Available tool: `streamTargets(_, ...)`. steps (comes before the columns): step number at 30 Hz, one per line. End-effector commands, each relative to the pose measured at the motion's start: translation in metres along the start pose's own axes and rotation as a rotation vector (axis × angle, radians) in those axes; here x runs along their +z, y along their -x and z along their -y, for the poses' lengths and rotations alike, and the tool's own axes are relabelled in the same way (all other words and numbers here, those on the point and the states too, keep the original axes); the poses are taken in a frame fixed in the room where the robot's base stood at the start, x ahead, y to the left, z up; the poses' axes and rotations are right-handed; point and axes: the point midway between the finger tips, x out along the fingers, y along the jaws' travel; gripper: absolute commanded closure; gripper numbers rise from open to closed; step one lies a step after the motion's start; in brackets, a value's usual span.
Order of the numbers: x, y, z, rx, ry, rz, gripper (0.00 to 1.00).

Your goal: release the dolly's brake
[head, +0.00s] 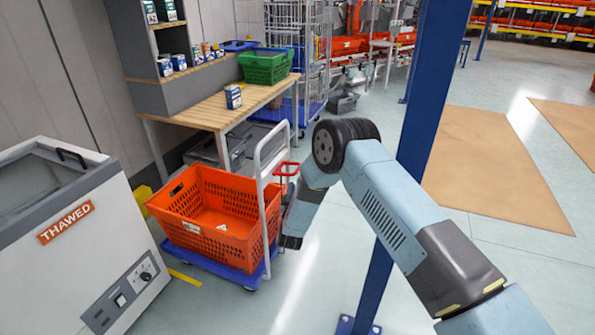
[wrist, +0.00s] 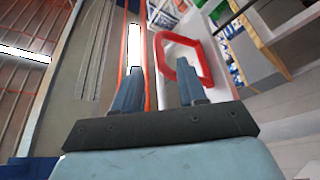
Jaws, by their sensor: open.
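The dolly (head: 212,264) is a blue platform on casters with a white upright push handle (head: 262,170) at its right end. An orange tote (head: 215,235) rides on it, empty as far as I see. A red loop lever (head: 285,168), which looks like the brake, sits beside the handle; it also shows in the wrist view (wrist: 208,60). The red loop is just past the fingertips, mostly behind and right of the right finger. I cannot tell whether they touch. In the head view my forearm hides part of this area.
A white freezer marked THAWED (head: 80,230) stands left of the dolly. A wooden-topped bench (head: 205,105) with a green basket (head: 266,66) is behind it. A blue post (head: 425,100) rises close to my arm.

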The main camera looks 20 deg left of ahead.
Motion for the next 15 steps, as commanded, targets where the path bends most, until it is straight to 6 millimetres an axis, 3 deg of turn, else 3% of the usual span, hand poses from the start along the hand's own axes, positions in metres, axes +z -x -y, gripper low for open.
streamTargets(9,0.0,-0.055,-0.001,0.002,-0.001,0.0,0.59)
streamTargets(15,-0.001,-0.076,0.001,0.0,-0.002,0.0,0.59)
